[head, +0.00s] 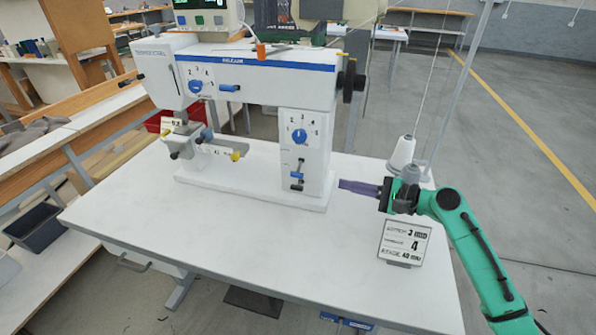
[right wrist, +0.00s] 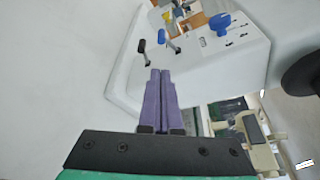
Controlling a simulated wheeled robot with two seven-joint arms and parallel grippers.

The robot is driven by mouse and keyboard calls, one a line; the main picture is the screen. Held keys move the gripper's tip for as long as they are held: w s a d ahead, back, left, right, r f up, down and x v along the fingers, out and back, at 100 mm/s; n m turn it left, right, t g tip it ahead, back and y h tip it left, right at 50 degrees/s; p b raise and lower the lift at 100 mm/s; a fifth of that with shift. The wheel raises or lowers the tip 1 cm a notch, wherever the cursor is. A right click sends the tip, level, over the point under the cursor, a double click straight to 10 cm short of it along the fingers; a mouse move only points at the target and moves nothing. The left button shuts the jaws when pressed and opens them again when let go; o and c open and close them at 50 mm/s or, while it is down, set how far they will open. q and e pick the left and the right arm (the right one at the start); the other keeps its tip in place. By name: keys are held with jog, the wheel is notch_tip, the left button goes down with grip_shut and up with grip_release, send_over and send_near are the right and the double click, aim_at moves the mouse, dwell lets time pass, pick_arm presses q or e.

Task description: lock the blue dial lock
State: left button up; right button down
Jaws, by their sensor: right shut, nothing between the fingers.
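The white press (head: 262,75) stands on the white table. Its right column carries a blue dial (head: 299,136), which also shows in the right wrist view (right wrist: 220,24). Below that dial are a small blue lever (head: 297,175) and a darker one beneath it. Another blue dial (head: 195,86) on the upper arm has a blue lever (head: 229,87) beside it. I cannot tell which part is the lock. My right gripper (head: 342,186), with purple fingers, is shut and empty, just right of the column and apart from it. Its fingertips (right wrist: 160,73) point toward two dark-tipped levers (right wrist: 161,37). My left gripper is out of view.
A sign card (head: 403,243) stands on the table in front of my right gripper. A white thread cone (head: 402,153) stands behind it. A black handwheel (head: 351,82) juts from the press's right end. The table's front area (head: 230,245) is clear.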

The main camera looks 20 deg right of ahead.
jog(key=p, duration=0.2)
send_near(299, 170)
jog(key=w+a+f, duration=0.2)
jog(key=w+f, duration=0.1)
jog(key=w, duration=0.2)
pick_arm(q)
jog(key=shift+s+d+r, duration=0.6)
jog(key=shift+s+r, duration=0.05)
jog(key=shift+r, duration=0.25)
pick_arm(e)
jog(key=shift+s+a+f, duration=0.15)
jog(key=shift+s, duration=0.1)
pick_arm(q)
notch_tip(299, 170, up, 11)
jog(key=p, duration=1.1)
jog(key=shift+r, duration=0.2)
pick_arm(e)
notch_tip(299, 170, up, 3)
jog(key=m+g, duration=0.1)
jog(key=m, duration=0.1)
jog(key=m+g, duration=0.1)
jog(key=m, duration=0.1)
jog(key=shift+s+a+f+m+y, duration=0.15)
jog(key=shift+s+m+y, duration=0.05)
jog(key=shift+m+y, duration=0.1)
pick_arm(q)
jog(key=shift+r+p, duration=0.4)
jog(key=shift+p, duration=0.15)
dwell(1.1)
